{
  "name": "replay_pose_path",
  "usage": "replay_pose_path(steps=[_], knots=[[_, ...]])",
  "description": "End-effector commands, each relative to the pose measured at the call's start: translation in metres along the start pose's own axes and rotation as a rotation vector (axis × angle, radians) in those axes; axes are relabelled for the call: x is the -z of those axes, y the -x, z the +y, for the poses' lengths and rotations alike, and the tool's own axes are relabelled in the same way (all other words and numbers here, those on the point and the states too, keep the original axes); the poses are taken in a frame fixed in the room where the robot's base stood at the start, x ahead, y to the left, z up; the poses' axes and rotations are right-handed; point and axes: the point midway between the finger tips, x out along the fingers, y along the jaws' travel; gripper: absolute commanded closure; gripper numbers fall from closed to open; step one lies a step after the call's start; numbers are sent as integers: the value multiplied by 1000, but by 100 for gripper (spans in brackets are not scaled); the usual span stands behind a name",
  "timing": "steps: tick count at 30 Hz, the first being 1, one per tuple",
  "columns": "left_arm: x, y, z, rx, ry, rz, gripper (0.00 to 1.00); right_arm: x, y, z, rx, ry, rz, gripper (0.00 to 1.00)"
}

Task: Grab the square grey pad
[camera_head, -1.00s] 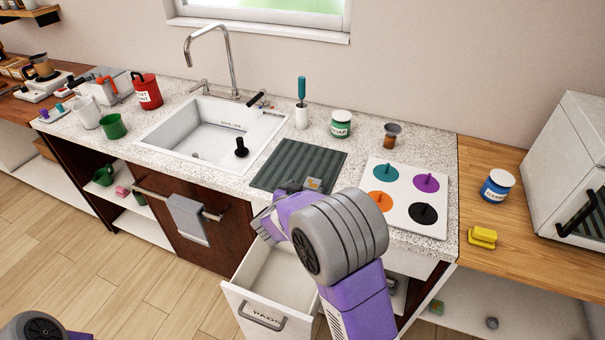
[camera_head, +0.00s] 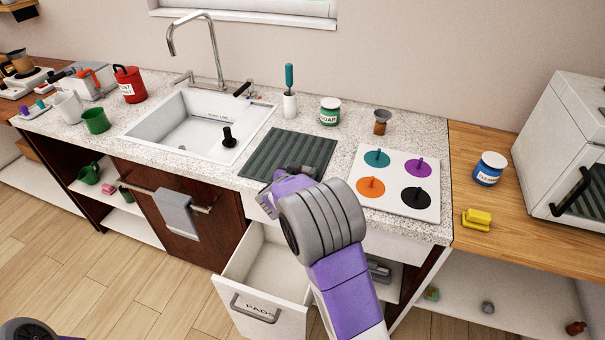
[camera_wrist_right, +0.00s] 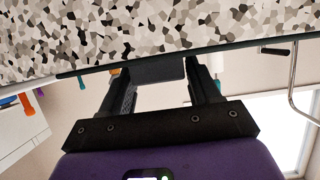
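The square grey pad shows in the right wrist view as a dark grey piece (camera_wrist_right: 158,70) that fills the gap between my right fingertips, with a finger against each side. My right gripper (camera_head: 297,172) is over the front part of the dark ribbed mat (camera_head: 290,150) on the counter. In the right wrist view the gripper (camera_wrist_right: 160,78) is close to the edge of the mat (camera_wrist_right: 240,50). In the head view my wrist and fingers hide most of the pad. My left gripper is out of view.
An open drawer (camera_head: 268,311) marked PADS is below the counter's front edge. A white hob panel (camera_head: 398,205) with coloured knobs lies right of the mat, and a sink (camera_head: 165,120) lies left. A soap jar (camera_head: 330,112) and brush holder (camera_head: 290,104) stand behind.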

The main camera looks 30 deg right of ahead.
Motion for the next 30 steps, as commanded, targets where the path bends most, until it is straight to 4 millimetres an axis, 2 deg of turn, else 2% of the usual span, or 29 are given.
replay_pose_path(steps=[1, 6, 7, 14, 17, 30], knots=[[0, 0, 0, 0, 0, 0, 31, 0, 0, 0, 0, 0, 0, 47], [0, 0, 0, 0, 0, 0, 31, 0, 0, 0, 0, 0, 0, 73], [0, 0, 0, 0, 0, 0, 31, 0, 0, 0, 0, 0, 0, 74], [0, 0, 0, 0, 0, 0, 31, 0, 0, 0, 0, 0, 0, 74], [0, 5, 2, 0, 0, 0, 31, 7, 3, 0, 1, -1, 0, 74], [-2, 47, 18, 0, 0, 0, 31, 80, 33, 0, 2, -3, 1, 74]])
